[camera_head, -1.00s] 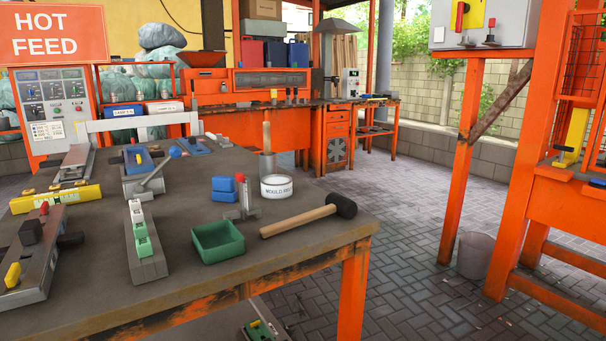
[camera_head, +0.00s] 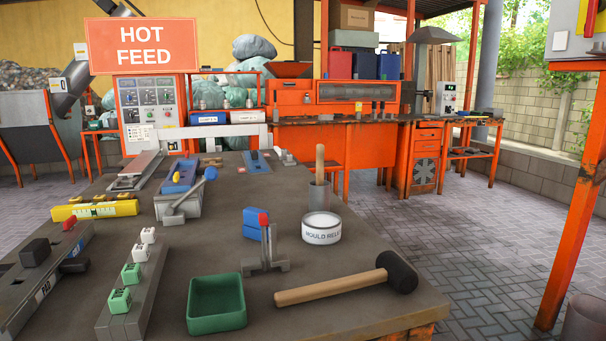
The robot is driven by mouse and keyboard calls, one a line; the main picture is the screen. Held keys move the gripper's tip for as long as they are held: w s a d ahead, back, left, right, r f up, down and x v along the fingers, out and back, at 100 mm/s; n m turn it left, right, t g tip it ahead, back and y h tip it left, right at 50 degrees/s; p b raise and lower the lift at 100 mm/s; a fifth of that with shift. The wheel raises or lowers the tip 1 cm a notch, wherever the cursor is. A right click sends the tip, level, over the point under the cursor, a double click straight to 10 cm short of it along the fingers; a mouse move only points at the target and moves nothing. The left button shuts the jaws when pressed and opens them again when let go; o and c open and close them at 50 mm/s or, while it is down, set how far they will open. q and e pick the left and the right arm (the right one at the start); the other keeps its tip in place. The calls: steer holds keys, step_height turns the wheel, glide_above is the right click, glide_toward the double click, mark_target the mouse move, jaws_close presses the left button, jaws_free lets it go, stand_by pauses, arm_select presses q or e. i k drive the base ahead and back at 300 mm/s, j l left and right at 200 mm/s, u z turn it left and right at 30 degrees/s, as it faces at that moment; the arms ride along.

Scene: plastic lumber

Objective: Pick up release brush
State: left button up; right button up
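A wooden handle (camera_head: 320,163) stands upright in a grey cylindrical cup (camera_head: 319,198) on the table; it looks like the release brush, and its lower end is hidden in the cup. A white tub (camera_head: 321,228) lettered "MOULD RELE..." stands just in front of the cup, to its right. Neither of my grippers shows in this view.
The worktable (camera_head: 270,306) holds a mallet (camera_head: 345,285), a green tray (camera_head: 216,304), a toggle clamp (camera_head: 265,253), blue blocks (camera_head: 253,223) and a yellow level (camera_head: 95,208). An orange workbench (camera_head: 345,141) stands behind. Paved floor (camera_head: 470,215) is open at right.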

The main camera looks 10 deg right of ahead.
mark_target(320, 148)
steer(key=l+u, duration=0.4)
steer(key=l, duration=0.3)
steer(key=l+u, duration=0.4)
steer(key=l, duration=0.35)
steer(key=k+l+u, duration=0.1)
steer(key=l+u, duration=0.3)
steer(key=l, duration=0.3)
steer(key=l+u, duration=0.3)
steer(key=l, duration=0.25)
steer(key=k+l+u, duration=0.15)
steer(key=l+u, duration=0.2)
steer(key=l, duration=0.15)
steer(key=l+u, duration=0.35)
steer(key=l, duration=0.2)
steer(key=l+u, duration=0.3)
steer(key=l, duration=0.25)
steer(key=k, duration=0.05)
